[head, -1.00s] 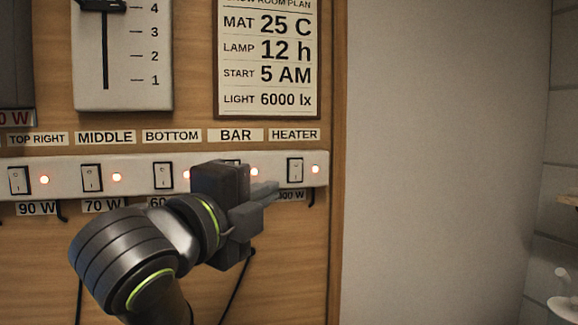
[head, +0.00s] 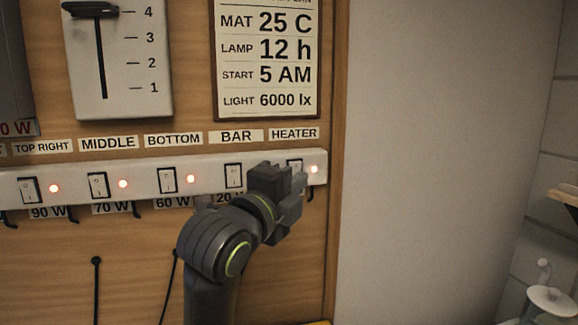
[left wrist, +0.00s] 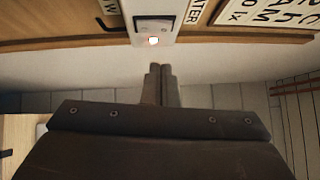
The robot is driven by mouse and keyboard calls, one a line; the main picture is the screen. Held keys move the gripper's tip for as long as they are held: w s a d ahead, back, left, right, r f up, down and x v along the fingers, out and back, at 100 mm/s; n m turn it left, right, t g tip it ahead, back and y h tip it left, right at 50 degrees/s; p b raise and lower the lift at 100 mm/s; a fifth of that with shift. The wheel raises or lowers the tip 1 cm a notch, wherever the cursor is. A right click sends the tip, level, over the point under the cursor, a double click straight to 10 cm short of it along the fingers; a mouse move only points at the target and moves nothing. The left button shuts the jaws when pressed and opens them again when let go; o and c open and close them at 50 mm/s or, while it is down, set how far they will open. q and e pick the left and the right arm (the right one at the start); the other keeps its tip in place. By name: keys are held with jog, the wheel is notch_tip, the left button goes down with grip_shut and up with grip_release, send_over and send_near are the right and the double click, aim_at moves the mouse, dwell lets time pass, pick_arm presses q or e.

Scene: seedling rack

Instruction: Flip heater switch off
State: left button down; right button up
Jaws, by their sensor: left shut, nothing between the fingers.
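The heater switch (head: 294,163) is a white rocker in a black frame at the right end of the power strip, under the HEATER label (head: 294,134). Its lower part is hidden behind my left gripper (head: 298,181) in the head view. The red light (head: 314,169) beside it is lit. In the left wrist view the heater switch (left wrist: 154,24) shows at the top with its lit light (left wrist: 153,41). My left gripper (left wrist: 161,70) is shut and empty, its fingertips just below the light in that picture. I cannot tell whether they touch the strip. My right gripper is out of view.
The white power strip (head: 145,178) carries several other switches, with lit lights at its left. A slider panel (head: 140,75) and a plan card (head: 266,103) hang above. Dark cords hang below. The grey wall (head: 430,150) at the right is clear.

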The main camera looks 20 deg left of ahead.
aim_at(298, 167)
pick_arm(q)
jog(key=w+a, duration=0.1)
jog(key=w+a+p, duration=0.1)
jog(key=shift+w+a+r, duration=0.2)
jog(key=shift+w+r, duration=0.1)
jog(key=shift+w, duration=0.2)
jog(key=shift+d, duration=0.1)
jog(key=shift+w+r+p, duration=0.15)
jog(key=shift+r+p, duration=0.05)
jog(key=shift+p, duration=0.5)
jog(key=shift+f, duration=0.15)
